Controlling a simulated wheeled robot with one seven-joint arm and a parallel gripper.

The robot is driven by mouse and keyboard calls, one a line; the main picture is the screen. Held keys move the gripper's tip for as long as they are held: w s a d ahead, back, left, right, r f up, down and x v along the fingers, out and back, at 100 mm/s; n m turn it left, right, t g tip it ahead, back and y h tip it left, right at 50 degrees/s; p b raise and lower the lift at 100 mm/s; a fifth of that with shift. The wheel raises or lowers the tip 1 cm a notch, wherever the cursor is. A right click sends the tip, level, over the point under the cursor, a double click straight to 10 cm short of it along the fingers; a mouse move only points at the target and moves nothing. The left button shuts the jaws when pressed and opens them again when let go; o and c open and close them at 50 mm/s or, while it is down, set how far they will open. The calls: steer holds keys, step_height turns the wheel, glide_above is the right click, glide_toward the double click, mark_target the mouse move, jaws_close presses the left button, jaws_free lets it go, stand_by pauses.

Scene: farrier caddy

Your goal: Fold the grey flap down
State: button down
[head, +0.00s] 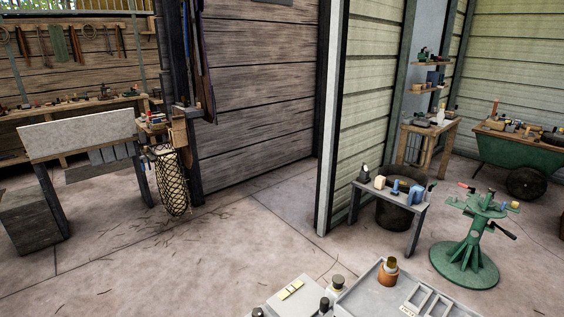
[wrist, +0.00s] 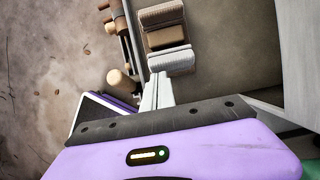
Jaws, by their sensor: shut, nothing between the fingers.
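My gripper (wrist: 160,76) shows in the wrist view, its two pale fingers together with nothing between them. A grey panel with a pale edge (wrist: 304,50) stands at the right of the wrist view, apart from the fingers. I cannot tell whether it is the grey flap. In the head view my gripper is not seen, and no grey flap can be made out for certain.
A grey caddy top (head: 372,294) with several small items fills the bottom of the head view. A small grey table (head: 400,204) and a green stand (head: 466,240) are beyond it. A long-handled tool (wrist: 122,30) lies left of the blocks. Open floor (head: 190,262) lies left.

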steer(key=shift+w+a, duration=0.25)
steer(key=shift+w, duration=0.05)
steer(key=shift+w+a, duration=0.1)
steer(key=shift+w, duration=0.05)
steer(key=shift+w+a, duration=0.2)
steer(key=shift+w, duration=0.15)
steer(key=shift+s+d+p, duration=0.65)
steer(key=shift+s+d, duration=0.1)
steer(key=shift+s, duration=0.3)
step_height(320, 180, up, 6)
steer(key=p, duration=0.6)
